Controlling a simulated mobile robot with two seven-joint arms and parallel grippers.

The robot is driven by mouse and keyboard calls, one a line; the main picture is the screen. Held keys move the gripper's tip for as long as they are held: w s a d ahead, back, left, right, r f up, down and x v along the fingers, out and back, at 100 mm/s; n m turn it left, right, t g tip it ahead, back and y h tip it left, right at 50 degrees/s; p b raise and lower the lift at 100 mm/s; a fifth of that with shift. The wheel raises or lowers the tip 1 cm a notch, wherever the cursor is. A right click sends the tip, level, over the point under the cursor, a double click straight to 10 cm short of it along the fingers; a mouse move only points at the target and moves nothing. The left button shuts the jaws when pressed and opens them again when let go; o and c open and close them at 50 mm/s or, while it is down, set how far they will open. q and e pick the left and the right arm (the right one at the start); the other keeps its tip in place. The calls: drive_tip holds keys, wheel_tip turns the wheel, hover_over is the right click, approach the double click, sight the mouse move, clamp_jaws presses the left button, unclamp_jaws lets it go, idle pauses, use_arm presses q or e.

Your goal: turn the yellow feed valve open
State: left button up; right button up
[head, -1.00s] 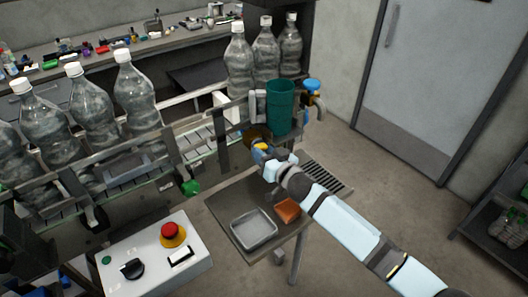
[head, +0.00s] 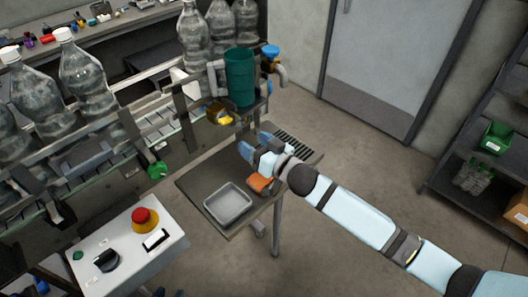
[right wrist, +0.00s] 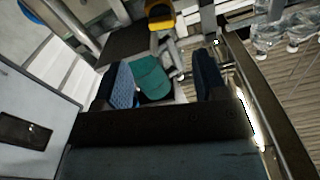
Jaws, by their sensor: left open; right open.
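The yellow feed valve handle (head: 225,119) shows below the teal tank (head: 239,78), beside a brown-gold part. My right gripper (head: 244,148) is open and empty, below and to the right of the valve and apart from it. In the right wrist view the yellow handle (right wrist: 160,15) is at the top, beyond the blue finger pads. A teal surface, probably the tank, shows between the pads with no grip on it. Dark blue tips at the bottom edge of the head view appear to be my left gripper (head: 151,292), mostly cut off. I cannot tell how far the valve is turned.
A blue-handled tap (head: 271,51) is right of the tank. A side table holds a metal tray (head: 228,204) and an orange block (head: 259,184) under my right arm. The conveyor with bottles (head: 87,75) runs left. A control box (head: 130,250) has a red button.

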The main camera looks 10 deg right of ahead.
drive_tip(key=v, duration=0.3)
drive_tip(key=shift+s+d, duration=0.15)
drive_tip(key=shift+s, duration=0.1)
drive_tip(key=shift+c, duration=0.3)
